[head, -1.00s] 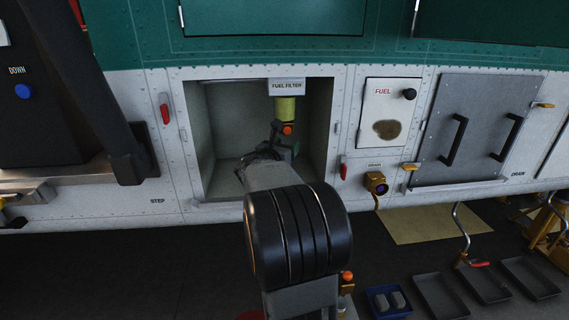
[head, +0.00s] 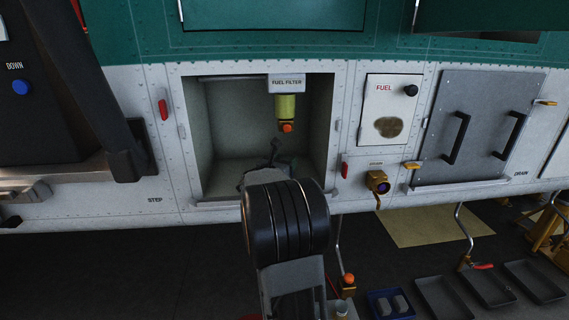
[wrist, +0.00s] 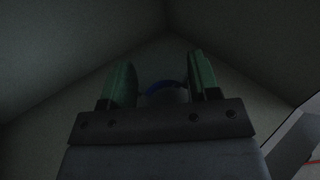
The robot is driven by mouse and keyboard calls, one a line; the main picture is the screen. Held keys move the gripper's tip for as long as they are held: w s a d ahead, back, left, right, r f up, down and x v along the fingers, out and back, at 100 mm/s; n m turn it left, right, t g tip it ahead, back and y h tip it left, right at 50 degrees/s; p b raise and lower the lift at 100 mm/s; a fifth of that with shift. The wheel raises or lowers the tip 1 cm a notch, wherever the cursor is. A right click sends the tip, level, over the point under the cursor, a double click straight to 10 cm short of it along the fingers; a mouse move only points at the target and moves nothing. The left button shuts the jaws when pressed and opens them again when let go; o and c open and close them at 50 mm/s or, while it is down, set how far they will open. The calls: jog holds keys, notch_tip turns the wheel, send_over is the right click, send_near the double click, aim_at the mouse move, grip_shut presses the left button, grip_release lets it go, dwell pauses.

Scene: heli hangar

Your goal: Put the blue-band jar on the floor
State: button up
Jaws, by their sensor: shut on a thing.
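The blue-band jar (wrist: 167,88) shows in the wrist view only as a blue arc and a dim rounded top between the green fingers. My gripper (wrist: 160,74) is shut on it. In the head view my gripper is low inside the open fuel filter compartment (head: 225,125), below the filter (head: 286,107). My own arm hides most of the gripper and the jar there, so I cannot tell whether the jar touches the compartment floor.
Compartment walls stand close on both sides. A drain fitting (head: 377,182) sticks out at right. On the dark floor below are a blue bin (head: 391,304), several grey trays (head: 488,286) and a yellow mat (head: 430,228). The floor at lower left (head: 120,275) is clear.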

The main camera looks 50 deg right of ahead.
jog(key=shift+f, duration=0.15)
jog(key=o, duration=0.9)
jog(key=shift+a+r, duration=0.1)
jog(key=shift+r, duration=0.2)
jog(key=p+v, duration=0.1)
jog(key=v, duration=1.1)
